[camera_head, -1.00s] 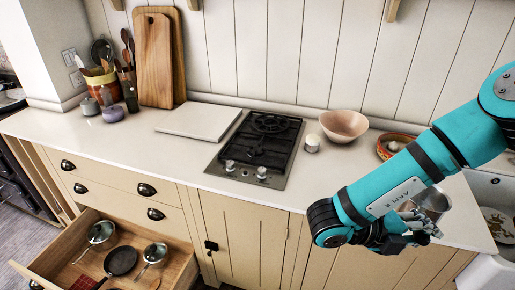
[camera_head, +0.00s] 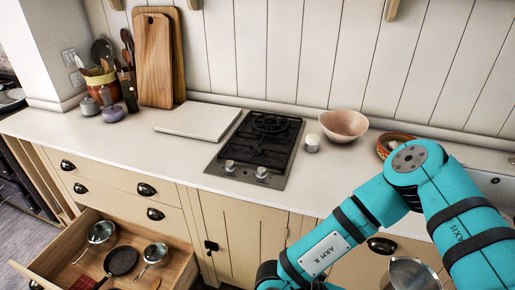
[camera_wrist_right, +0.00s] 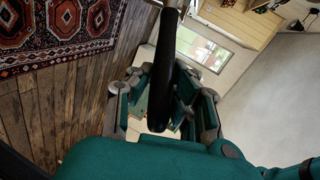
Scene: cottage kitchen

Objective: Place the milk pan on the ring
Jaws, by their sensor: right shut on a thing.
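A steel milk pan (camera_head: 408,275) shows at the bottom right of the head view, in front of the counter, cut off by the frame edge. In the right wrist view its dark handle (camera_wrist_right: 160,75) runs between the fingers of my right gripper (camera_wrist_right: 158,103), which is shut on it. My right gripper is below the frame in the head view. The black gas hob (camera_head: 259,145) is set in the counter, with a back ring (camera_head: 271,123) and a front ring (camera_head: 255,154). Both rings are empty. My left gripper is not in view.
A pink bowl (camera_head: 344,125) and a small white-topped jar (camera_head: 312,143) stand right of the hob. A pale board (camera_head: 198,121) lies to its left. A patterned bowl (camera_head: 388,143) is farther right. The open drawer (camera_head: 65,260) at lower left holds several pans.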

